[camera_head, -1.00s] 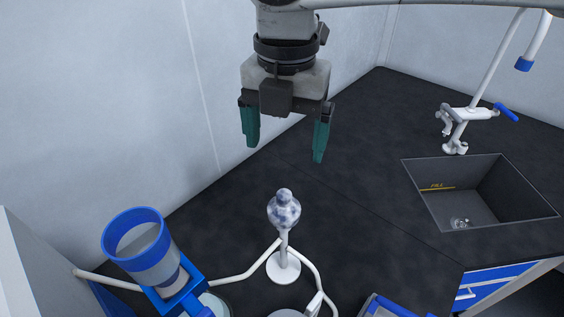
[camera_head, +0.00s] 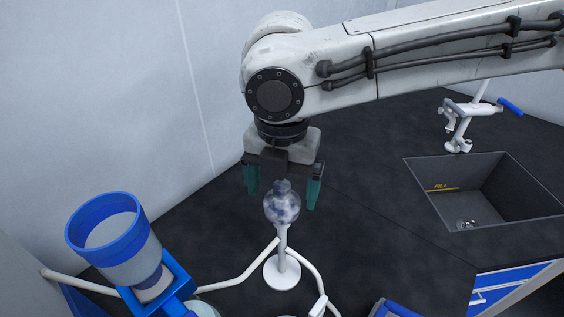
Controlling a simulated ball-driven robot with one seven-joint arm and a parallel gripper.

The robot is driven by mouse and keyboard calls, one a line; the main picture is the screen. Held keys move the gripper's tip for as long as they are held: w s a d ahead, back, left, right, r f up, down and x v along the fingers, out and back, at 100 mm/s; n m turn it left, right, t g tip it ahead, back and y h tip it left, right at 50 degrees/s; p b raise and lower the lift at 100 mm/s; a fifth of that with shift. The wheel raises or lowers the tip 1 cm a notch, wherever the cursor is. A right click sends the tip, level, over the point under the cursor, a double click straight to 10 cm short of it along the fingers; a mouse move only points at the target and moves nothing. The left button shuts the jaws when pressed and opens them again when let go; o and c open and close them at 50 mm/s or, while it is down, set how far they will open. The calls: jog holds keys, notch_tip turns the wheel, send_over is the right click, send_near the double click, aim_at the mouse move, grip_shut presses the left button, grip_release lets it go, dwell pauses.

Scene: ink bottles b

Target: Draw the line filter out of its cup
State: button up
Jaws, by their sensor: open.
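A rounded, mottled white-and-blue piece (camera_head: 282,207) with a small knob on top appears to be the line filter. It sits upright in a white cup on a thin stem with a round foot (camera_head: 282,272); the cup is mostly hidden by the piece. My gripper (camera_head: 282,193) points down from above, its two green fingers spread apart, one to each side of the knob and upper part of the piece. It looks open, with a gap between each finger and the piece. I cannot tell the exact depth between them.
A blue-rimmed clear container (camera_head: 112,240) stands in a blue holder at the lower left. White tubes (camera_head: 240,272) run along the black counter (camera_head: 370,215) by the stand's foot. A sink (camera_head: 490,195) with a white tap (camera_head: 462,122) is at the right.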

aim_at(282, 201)
jog(key=shift+f, duration=1.85)
jog(key=c, duration=1.2)
jog(key=shift+r, duration=0.15)
jog(key=shift+r+p, duration=1.3)
jog(key=shift+p, duration=0.3)
jog(key=shift+r+p, duration=2)
jog(key=shift+p, duration=0.35)
